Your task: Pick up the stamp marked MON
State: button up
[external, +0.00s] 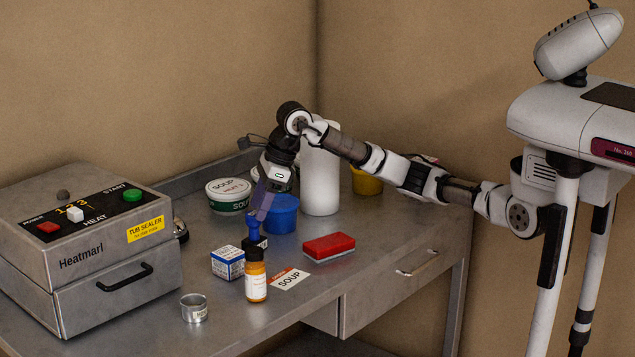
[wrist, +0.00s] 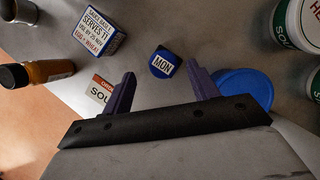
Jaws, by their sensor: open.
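The stamp marked MON shows its round blue top with a white label (wrist: 162,66) in the wrist view. In the external view a blue handle on a dark base, which looks like this stamp (external: 254,229), stands upright on the steel counter (external: 325,285) behind the orange bottle. My gripper (external: 262,212) points down just above it, with purple fingers apart and nothing held. In the wrist view the stamp top lies between the two fingertips (wrist: 161,70). I cannot tell whether the fingers touch it.
A small blue-and-white box (external: 228,263), an orange bottle (external: 256,284), a SOUP card (external: 290,279) and a red block (external: 328,247) surround the stamp. A blue tub (external: 281,214), a SOUP tub (external: 229,194) and a white cylinder (external: 320,180) stand behind. A tub sealer (external: 85,250) is left.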

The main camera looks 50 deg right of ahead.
aim_at(254, 213)
jog(key=p+x, duration=0.1)
jog(key=x, duration=0.1)
jog(key=p+x, duration=0.1)
jog(key=x, duration=0.1)
jog(key=shift+w, duration=0.3)
jog(key=shift+w+a+f, duration=0.15)
jog(key=shift+a+f, duration=0.05)
jog(key=shift+f, duration=0.35)
grip_shut()
